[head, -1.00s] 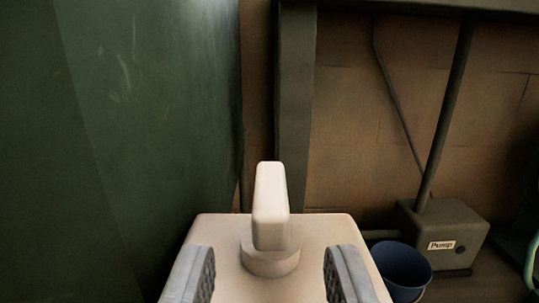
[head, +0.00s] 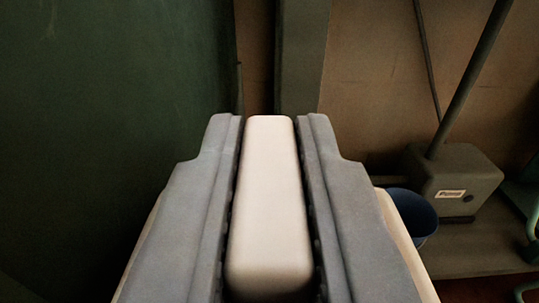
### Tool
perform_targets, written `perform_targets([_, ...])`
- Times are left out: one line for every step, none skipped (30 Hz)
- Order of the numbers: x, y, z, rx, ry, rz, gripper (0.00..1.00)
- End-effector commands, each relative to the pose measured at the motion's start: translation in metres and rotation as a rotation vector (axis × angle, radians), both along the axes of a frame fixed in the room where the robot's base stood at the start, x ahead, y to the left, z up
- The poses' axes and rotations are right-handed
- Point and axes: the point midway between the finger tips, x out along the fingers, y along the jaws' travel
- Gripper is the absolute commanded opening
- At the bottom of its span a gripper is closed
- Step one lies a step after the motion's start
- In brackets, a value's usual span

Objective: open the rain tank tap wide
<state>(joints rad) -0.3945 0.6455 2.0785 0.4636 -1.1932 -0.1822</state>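The tap's pale, cream lever handle (head: 269,205) stands in the middle of the head view, its long side running away from me. My gripper (head: 269,125) has its two grey fingers close along the left and right sides of the handle, shut on it. Only thin dark lines show between the pads and the handle. The pale block (head: 407,250) under the handle shows only at its edges, beside the fingers. The handle's round foot is hidden. The dark green rain tank (head: 100,120) fills the left side.
A dark post (head: 301,60) stands behind the handle against a brown block wall (head: 375,90). At the right are a dark blue bucket (head: 412,214), a grey pump box (head: 455,180) with a slanting pipe, and part of a green hose (head: 522,205).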

Motion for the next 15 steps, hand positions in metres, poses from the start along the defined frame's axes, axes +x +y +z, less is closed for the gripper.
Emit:
perform_targets([-0.0001, 0.0000, 0.0000, 0.000, 0.000, 0.000, 0.02])
perform_targets([-0.0001, 0.0000, 0.0000, 0.000, 0.000, 0.000, 0.00])
perform_targets([-0.0001, 0.0000, 0.0000, 0.000, 0.000, 0.000, 0.00])
perform_targets([-0.0001, 0.0000, 0.0000, 0.000, 0.000, 0.000, 0.00])
perform_targets([-0.0001, 0.0000, 0.0000, 0.000, 0.000, 0.000, 0.00])
perform_targets([-0.0001, 0.0000, 0.0000, 0.000, 0.000, 0.001, 0.00])
perform_targets([-0.0001, -0.0001, 0.0000, 0.000, 0.000, 0.003, 0.00])
perform_targets([-0.0002, -0.0002, 0.0000, 0.000, 0.000, 0.005, 0.00])
perform_targets([-0.0002, -0.0003, -0.0001, 0.000, 0.000, 0.010, 0.00])
perform_targets([-0.0002, -0.0003, -0.0001, -0.001, 0.000, 0.015, 0.00])
perform_targets([-0.0002, -0.0003, -0.0001, -0.001, 0.000, 0.022, 0.00])
perform_targets([-0.0002, -0.0007, -0.0002, -0.001, 0.001, 0.031, 0.00])
perform_targets([-0.0002, -0.0009, -0.0002, -0.001, 0.001, 0.041, 0.00])
perform_targets([-0.0002, -0.0012, -0.0003, -0.001, 0.001, 0.052, 0.00])
perform_targets([-0.0003, -0.0016, -0.0004, -0.001, 0.001, 0.069, 0.00])
